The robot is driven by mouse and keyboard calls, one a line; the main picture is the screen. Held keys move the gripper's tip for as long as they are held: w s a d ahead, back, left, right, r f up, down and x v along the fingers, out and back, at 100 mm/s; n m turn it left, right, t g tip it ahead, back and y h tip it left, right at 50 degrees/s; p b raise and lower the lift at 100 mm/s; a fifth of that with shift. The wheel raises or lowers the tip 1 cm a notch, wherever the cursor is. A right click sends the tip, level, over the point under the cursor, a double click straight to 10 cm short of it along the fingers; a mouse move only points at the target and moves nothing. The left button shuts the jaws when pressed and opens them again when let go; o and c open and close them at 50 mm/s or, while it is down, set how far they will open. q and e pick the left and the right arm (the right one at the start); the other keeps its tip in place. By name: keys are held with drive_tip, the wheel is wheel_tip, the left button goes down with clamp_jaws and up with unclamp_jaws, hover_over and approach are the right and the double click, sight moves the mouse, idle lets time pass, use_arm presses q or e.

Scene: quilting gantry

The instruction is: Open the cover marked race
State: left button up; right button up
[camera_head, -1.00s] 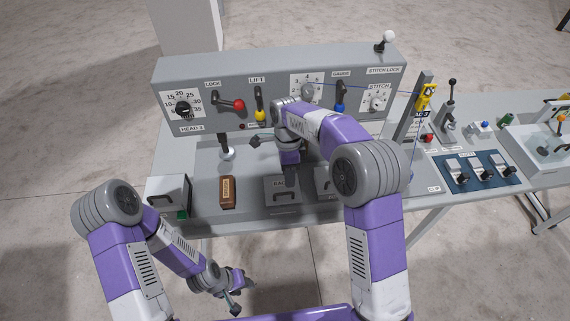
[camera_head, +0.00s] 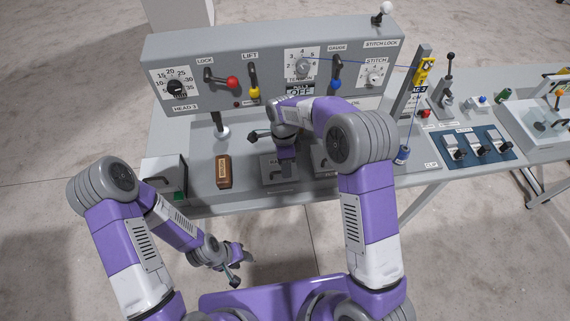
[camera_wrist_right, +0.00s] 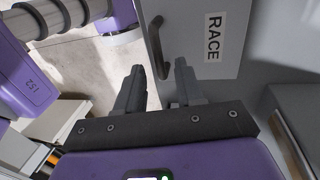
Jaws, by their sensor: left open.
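The cover marked RACE shows in the right wrist view as a grey panel (camera_wrist_right: 190,35) with a white RACE label (camera_wrist_right: 214,37) and a dark bar handle (camera_wrist_right: 159,48). My right gripper (camera_wrist_right: 159,70) is open. Its two fingertips lie on either side of the handle's near end in that view, with visible gaps, so it does not grip the handle. In the head view this cover (camera_head: 269,172) is on the bench front, partly hidden by my right arm. My left gripper (camera_head: 242,256) is open and empty in front of the bench.
A brown block (camera_head: 224,172) stands left of the cover, with a white-faced box (camera_head: 160,178) further left. Another grey cover (camera_head: 324,165) is close on the right, partly behind my arm. A control panel (camera_head: 222,55) with levers and dials rises behind.

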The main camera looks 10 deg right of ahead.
clamp_jaws()
idle(1.3)
